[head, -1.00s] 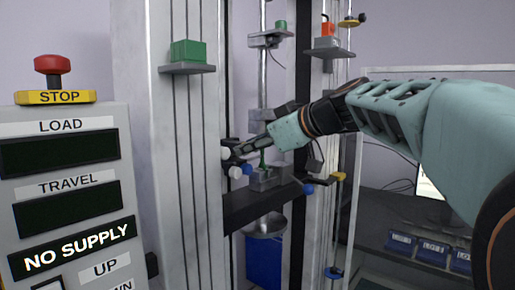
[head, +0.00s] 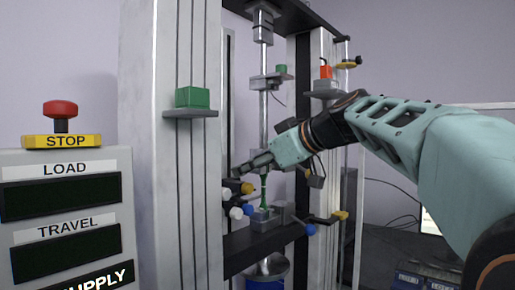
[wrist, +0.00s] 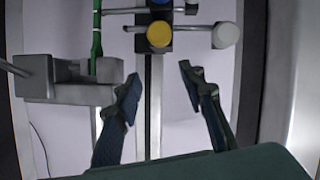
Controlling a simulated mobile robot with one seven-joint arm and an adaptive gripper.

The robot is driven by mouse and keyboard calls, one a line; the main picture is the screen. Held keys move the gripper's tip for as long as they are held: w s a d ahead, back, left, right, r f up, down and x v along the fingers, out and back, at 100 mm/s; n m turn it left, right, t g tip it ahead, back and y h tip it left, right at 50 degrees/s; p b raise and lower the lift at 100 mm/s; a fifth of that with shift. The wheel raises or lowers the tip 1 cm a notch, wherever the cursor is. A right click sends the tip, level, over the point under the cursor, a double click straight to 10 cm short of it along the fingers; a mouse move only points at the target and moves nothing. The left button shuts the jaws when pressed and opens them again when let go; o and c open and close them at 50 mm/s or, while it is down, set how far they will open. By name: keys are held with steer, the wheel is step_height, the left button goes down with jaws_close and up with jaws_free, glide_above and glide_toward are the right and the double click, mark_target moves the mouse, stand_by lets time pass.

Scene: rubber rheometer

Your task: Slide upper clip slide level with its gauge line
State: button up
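The upper clip slide, a dark block with a yellow knob (head: 247,187), sits on a thin vertical rail beside the green specimen (head: 264,186). In the wrist view, which looks upside down, its yellow knob (wrist: 160,35) and a white knob (wrist: 226,35) on a side rod show. A second slide with a blue knob (head: 249,209) is just below it, cut off at the wrist view's edge. My gripper (head: 238,172) is just above the yellow knob. In the wrist view my gripper (wrist: 158,76) is open and empty, fingers either side of the rail, apart from the slide. I cannot make out the gauge line.
A grey specimen clamp (wrist: 70,82) is close beside one finger. The left frame column carries a green block on a bracket (head: 193,98). The control panel with a red stop button (head: 60,109) stands at left. A dark crossbeam (head: 262,243) lies below.

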steer(key=shift+r, duration=2.6)
steer(key=shift+f, duration=0.1)
